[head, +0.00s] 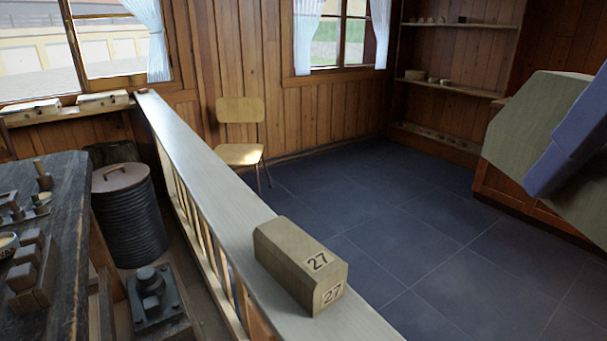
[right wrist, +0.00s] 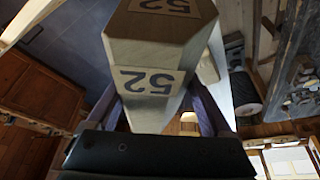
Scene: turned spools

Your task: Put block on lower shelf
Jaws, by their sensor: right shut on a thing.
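My right gripper (head: 566,150) shows at the right edge of the head view as a blue-purple finger against a large pale wooden block (head: 532,112). In the right wrist view my right gripper (right wrist: 168,98) is shut on this block (right wrist: 155,45), which bears labels reading 52. The block is held up in the air, tilted in the head view. A set of wall shelves stands at the back right; its upper shelf (head: 462,25), middle shelf (head: 450,88) and lower shelf (head: 438,138) carry small items. My left gripper is not in view.
Another wooden block (head: 290,262), labelled 27, sits on the pale railing top (head: 205,160). A chair (head: 240,125) stands by the back wall. A dark bench (head: 70,200) and ribbed bin (head: 127,215) are at left. The blue tiled floor (head: 400,235) right of the railing is mostly clear.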

